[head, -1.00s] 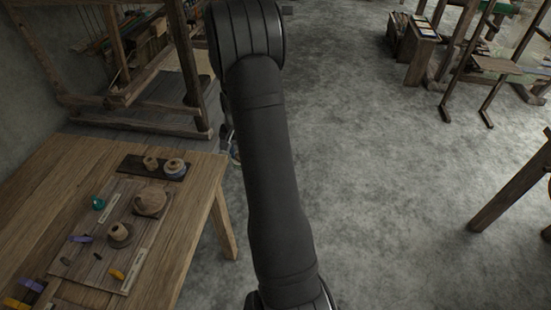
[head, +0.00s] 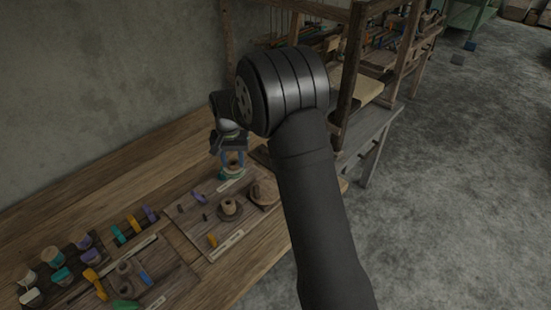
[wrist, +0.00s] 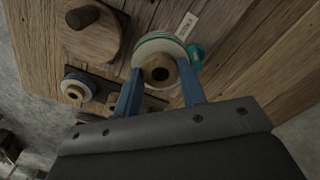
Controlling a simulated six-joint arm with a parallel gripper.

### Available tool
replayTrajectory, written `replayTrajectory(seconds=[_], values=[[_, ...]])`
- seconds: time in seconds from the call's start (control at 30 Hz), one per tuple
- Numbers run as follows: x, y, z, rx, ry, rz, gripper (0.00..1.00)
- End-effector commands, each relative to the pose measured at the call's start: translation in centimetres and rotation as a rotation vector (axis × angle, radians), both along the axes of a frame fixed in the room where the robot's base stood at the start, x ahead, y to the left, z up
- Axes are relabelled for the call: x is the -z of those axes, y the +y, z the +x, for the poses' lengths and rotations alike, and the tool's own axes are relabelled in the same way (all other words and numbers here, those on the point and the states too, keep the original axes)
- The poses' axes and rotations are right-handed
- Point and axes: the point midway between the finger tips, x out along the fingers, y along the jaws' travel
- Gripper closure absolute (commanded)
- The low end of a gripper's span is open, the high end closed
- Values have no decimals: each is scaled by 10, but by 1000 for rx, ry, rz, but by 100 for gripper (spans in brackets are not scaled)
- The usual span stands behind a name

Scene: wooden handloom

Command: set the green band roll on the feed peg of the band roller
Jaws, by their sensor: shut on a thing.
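My gripper (wrist: 160,95) has blue fingers shut on the green band roll (wrist: 158,46), a pale roll with a green edge and a wooden core with a dark hole. In the head view my gripper (head: 232,158) is over the far part of a wooden board on the table; the roll is small and partly hidden there. On that board stand a round wooden piece (head: 264,192), also in the wrist view (wrist: 92,30), and a wooden spool shape on a dark disc (head: 229,208). I cannot tell which part is the feed peg, or whether the roll touches anything.
A teal piece (wrist: 196,54) lies right beside the roll. A blue-and-white roll (wrist: 76,88) sits on a dark strip. A loom frame (head: 352,70) rises behind my arm.

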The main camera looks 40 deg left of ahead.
Motion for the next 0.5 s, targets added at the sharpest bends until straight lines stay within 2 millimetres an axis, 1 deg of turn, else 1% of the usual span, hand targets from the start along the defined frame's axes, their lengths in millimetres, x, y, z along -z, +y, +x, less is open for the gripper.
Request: replayTrajectory(seconds=[0.03, 0.07, 0.1, 0.2, 0.3, 0.37, 0.4, 0.5], values=[[-2, 14, -24, -52, 0, 1, 77], [-4, 20, -37, -80, 0, 1, 77], [-6, 29, -55, -116, 0, 0, 77], [-11, 46, -96, -200, -1, 1, 77], [-14, 58, -131, -270, 0, 0, 77], [-16, 63, -149, -304, 0, 1, 77], [-16, 64, -160, -324, 0, 0, 77], [-12, 61, -180, -362, 0, -2, 77]])
